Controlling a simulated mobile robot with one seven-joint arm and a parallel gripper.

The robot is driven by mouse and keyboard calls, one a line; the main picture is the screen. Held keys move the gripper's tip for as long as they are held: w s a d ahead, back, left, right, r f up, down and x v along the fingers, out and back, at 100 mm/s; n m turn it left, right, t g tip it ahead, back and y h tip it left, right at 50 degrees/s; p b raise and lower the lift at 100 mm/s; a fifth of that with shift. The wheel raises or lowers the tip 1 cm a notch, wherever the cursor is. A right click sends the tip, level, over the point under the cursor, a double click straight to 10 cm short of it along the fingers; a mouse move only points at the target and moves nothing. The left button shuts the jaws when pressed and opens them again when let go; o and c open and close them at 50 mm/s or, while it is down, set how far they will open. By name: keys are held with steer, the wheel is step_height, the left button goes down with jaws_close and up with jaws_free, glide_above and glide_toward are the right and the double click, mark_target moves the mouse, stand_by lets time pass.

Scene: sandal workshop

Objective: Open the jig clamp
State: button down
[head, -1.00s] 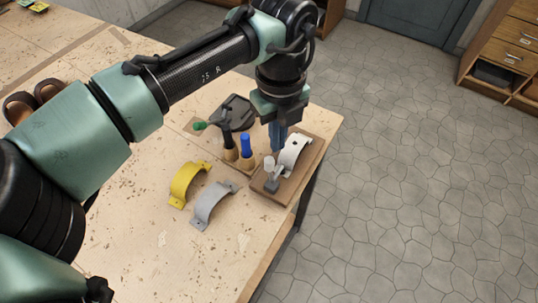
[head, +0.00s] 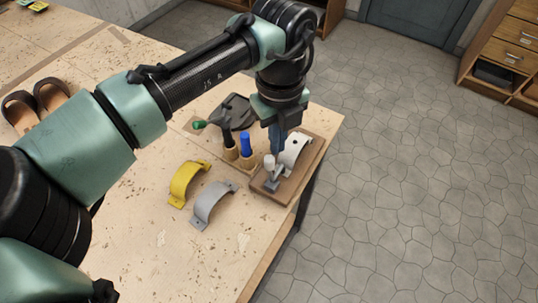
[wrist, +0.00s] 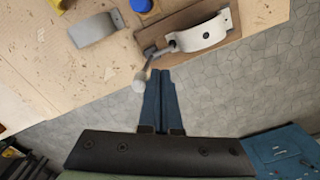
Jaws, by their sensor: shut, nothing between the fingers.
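The jig is a brown wooden board (head: 301,176) at the right edge of the workbench, with a white curved strap piece (head: 294,150) on it. The jig clamp (head: 272,184) sits at the board's near end; its lever carries a pale knob (head: 268,162). In the wrist view the clamp (wrist: 157,52) has its lever reaching toward my fingers, with the knob (wrist: 139,84) just left of the fingertips. My gripper (head: 275,152) points down with its blue fingers shut and empty, close beside the knob. I cannot tell whether they touch.
A yellow strap piece (head: 186,182) and a grey one (head: 211,204) lie left of the jig. Tools with green (head: 199,125) and blue (head: 246,144) handles stand close behind. Brown sandals (head: 50,95) lie at far left. The bench front is clear.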

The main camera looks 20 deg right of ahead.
mark_target(270, 156)
steer(key=shift+f+b, duration=0.7)
steer(key=shift+f, duration=1.05)
steer(key=shift+a, duration=0.15)
steer(key=shift+s+a+f, duration=0.3)
steer(key=shift+s+a, duration=0.45)
steer(key=shift+a, duration=0.1)
steer(key=shift+s+a+f, duration=0.2)
steer(key=shift+s+a, duration=0.15)
steer(key=shift+a, duration=0.1)
steer(key=shift+s+a+f, duration=0.15)
steer(key=shift+s+a, duration=0.2)
steer(key=shift+a, duration=0.1)
steer(key=shift+r+p, duration=0.1)
steer(key=shift+p, duration=0.25)
steer(key=r+p, duration=0.4)
steer(key=r, duration=0.1)
steer(key=d+r+p, duration=0.1)
steer(key=r+p, duration=0.1)
steer(key=shift+w+r, duration=0.2)
steer(key=shift+w, duration=0.15)
